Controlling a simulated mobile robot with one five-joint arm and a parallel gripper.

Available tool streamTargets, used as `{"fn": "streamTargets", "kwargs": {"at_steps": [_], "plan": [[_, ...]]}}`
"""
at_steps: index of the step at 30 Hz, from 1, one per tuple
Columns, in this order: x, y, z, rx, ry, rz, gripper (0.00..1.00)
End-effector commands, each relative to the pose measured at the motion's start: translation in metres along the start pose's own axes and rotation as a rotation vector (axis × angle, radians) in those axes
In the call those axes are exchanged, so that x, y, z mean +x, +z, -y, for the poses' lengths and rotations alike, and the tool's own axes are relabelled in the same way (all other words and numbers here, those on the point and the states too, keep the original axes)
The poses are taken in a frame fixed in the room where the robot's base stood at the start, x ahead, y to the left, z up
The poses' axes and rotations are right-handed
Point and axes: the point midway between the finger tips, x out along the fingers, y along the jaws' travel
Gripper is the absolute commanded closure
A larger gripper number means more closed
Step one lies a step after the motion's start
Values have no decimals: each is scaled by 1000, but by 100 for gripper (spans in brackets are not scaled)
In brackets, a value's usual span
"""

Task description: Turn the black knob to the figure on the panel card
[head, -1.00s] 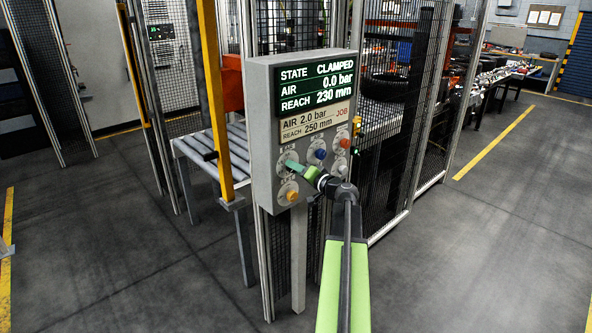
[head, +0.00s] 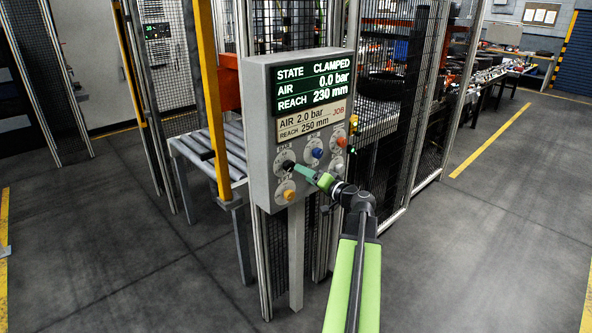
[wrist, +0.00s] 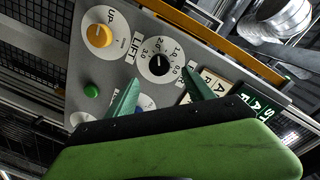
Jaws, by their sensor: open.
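The black knob (head: 288,165) sits on a white round dial on the front of the grey panel (head: 258,150). In the wrist view the black knob (wrist: 159,65) lies between the tips of my green fingers, with figures around its dial; I cannot make out its pointer clearly. My gripper (head: 298,170) is open in front of the knob, and in the wrist view my gripper (wrist: 160,78) has a finger on each side; contact is unclear. The panel card (head: 313,122) reads AIR 2.0 bar, REACH 250 mm. The screen (head: 312,82) above reads CLAMPED, AIR 0.0 bar, REACH 230 mm.
An orange knob (wrist: 99,35), a green button (wrist: 92,90), a blue button (head: 317,153) and a red button (head: 342,142) are close by on the panel. A yellow post (head: 209,90) and roller conveyor (head: 205,145) stand left. The floor at right is clear.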

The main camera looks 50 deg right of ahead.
Motion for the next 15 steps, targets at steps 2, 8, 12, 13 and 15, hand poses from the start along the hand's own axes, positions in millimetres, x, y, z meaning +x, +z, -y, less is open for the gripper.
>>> {"fn": "streamTargets", "kwargs": {"at_steps": [2,8,12,13,15], "plan": [[-26,1,2,0,2,-2,39],[-74,1,1,0,2,-2,39],[-93,0,0,-1,1,-1,39],[-96,1,0,-1,1,0,39],[-99,1,0,-1,0,1,39]]}}
